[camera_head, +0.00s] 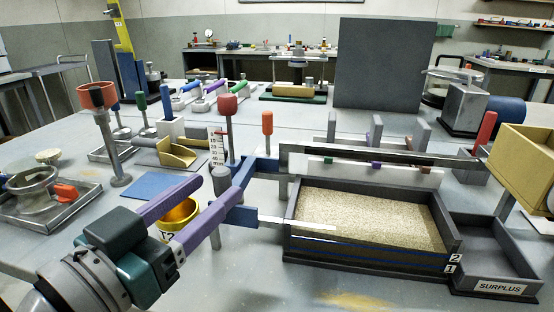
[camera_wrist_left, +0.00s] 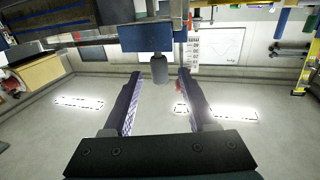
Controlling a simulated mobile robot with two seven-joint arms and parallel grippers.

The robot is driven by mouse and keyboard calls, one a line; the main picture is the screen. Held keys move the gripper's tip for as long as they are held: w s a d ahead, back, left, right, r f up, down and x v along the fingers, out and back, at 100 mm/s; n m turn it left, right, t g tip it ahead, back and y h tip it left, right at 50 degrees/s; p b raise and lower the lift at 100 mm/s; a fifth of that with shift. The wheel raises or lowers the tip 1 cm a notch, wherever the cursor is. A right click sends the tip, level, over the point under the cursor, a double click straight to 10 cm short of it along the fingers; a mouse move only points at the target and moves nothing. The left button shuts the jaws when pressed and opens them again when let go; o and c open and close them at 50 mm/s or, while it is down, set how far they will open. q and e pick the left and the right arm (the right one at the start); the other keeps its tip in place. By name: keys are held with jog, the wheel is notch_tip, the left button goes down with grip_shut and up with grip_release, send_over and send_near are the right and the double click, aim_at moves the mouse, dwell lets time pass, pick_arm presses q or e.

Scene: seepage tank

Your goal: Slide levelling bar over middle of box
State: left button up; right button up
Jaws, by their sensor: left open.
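A dark box (camera_head: 362,262) holds pale sand (camera_head: 370,217), with numbers 1 and 2 on its front right corner. A long dark bar (camera_head: 380,155), probably the levelling bar, runs along the box's far side from a blue end piece (camera_head: 267,165). My left gripper (camera_head: 221,187) is open left of the box. A grey upright post (camera_head: 220,178) stands between its purple fingers. The left wrist view shows this post (camera_wrist_left: 160,69) below a blue block (camera_wrist_left: 146,37), between the fingertips (camera_wrist_left: 160,76). Contact with the fingers cannot be told.
A SURPLUS tray (camera_head: 482,245) adjoins the box's right side. A yellow cup (camera_head: 181,216) stands close by the left fingers, partly hidden. A red-topped post (camera_head: 228,107) and an orange-topped post (camera_head: 267,122) stand behind. A tan box (camera_head: 525,160) is at the right. The front table is mostly clear.

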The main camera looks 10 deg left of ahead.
aim_at(236, 170)
pick_arm(q)
jog(key=x, duration=0.6)
jog(key=shift+w+b, duration=0.3)
jog(key=shift+b, duration=0.1)
jog(key=shift+d, duration=0.15)
jog(key=shift+c, duration=0.2)
grip_shut()
dwell(0.7)
